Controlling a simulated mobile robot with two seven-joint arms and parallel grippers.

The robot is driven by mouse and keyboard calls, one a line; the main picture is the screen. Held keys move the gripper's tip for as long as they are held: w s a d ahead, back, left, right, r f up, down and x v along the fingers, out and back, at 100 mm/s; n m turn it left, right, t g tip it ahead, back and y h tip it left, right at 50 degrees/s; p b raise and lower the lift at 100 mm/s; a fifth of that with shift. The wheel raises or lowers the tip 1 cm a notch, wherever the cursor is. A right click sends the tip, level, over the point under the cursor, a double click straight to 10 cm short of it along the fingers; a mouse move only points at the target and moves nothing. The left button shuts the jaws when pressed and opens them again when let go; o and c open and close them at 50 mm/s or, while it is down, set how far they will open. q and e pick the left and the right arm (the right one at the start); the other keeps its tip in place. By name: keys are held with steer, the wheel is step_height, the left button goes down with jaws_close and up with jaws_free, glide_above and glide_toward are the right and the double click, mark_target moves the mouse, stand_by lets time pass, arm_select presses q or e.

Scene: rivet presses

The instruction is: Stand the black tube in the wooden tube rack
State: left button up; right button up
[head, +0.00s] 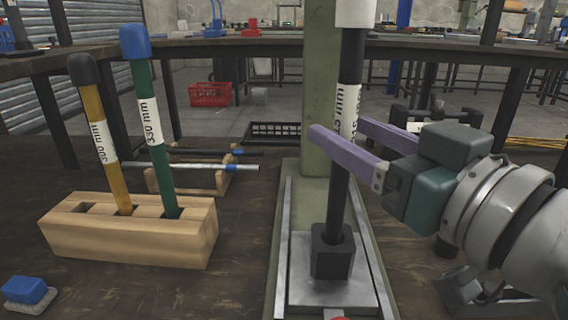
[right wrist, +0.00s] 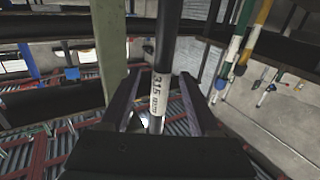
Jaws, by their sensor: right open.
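The black tube (head: 337,205) has a white label and a white top. It stands upright in a black square socket (head: 333,256) on the metal press base. My right gripper (head: 338,127) is open, with its two purple fingers on either side of the tube at label height. The right wrist view also shows the tube (right wrist: 166,45) between the dark fingers, its label reading 315 mm. The wooden tube rack (head: 130,237) is at the left and holds a yellow tube (head: 105,150) and a green tube (head: 155,125). Open slot space shows beside the yellow tube. My left gripper is out of view.
A green press column (head: 318,90) rises behind the black tube. A low wooden stand (head: 220,181) with thin rods lies behind the rack. A blue-topped block (head: 25,291) sits at the front left. Bare tabletop lies between rack and press.

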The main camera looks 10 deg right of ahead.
steer(key=b+x, duration=0.1)
steer(key=x, duration=0.3)
steer(key=shift+w+a+f+b, duration=0.15)
steer(key=shift+w+b, duration=0.05)
steer(key=shift+b, duration=0.15)
steer(key=c, duration=0.8)
jaws_close()
